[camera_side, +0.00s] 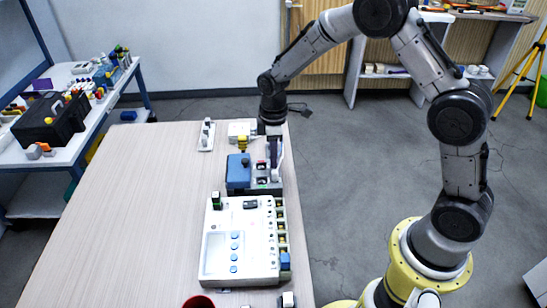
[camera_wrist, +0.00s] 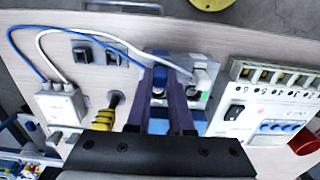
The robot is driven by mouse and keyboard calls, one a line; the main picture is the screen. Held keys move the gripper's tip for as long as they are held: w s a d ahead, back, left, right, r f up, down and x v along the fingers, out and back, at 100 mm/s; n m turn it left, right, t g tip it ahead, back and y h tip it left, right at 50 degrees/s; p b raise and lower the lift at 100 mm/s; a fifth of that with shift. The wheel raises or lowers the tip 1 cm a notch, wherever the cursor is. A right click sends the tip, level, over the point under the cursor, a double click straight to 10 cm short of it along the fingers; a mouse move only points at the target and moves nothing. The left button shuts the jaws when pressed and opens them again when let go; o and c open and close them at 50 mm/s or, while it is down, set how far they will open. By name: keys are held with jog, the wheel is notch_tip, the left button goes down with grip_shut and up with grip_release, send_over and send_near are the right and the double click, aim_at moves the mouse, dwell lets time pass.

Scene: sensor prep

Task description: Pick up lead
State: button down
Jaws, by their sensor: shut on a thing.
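A blue lead (camera_wrist: 75,31) and a white lead (camera_wrist: 90,38) run from a small white box (camera_wrist: 62,103) at the left of the wrist view, arching across to a grey module (camera_wrist: 205,72). My gripper (camera_wrist: 168,75) is shut over this module. A blue plug end (camera_wrist: 159,77) shows at the fingertips, so it holds the blue lead; the fingers hide part of the plug. In the side view my gripper (camera_side: 274,165) points down at the module (camera_side: 264,181), beside a blue block (camera_side: 238,171). Whether the plug sits in a socket cannot be told.
A large white instrument (camera_side: 217,272) with a row of terminals lies in front of the module. A yellow-and-black tool (camera_wrist: 105,116) stands left of my fingers, and switches (camera_wrist: 98,54) lie behind it. The table's left side is clear.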

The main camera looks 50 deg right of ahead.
jog(key=shift+r, duration=0.35)
notch_tip(320, 180, up, 2)
jog(key=shift+r, duration=0.15)
jog(key=s+r, duration=1)
jog(key=s, duration=0.4)
jog(key=w+d, duration=0.2)
jog(key=w, duration=1.1)
jog(key=shift+w+d+f, duration=0.55)
jog(key=shift+w+f, duration=0.45)
jog(key=shift+f, duration=1.15)
jog(key=shift+w+d+f, duration=0.55)
jog(key=shift+w+f, duration=0.45)
jog(key=shift+f, duration=1.1)
jog(key=shift+w+d+f, duration=0.55)
jog(key=shift+w+f, duration=0.45)
jog(key=shift+f, duration=1.15)
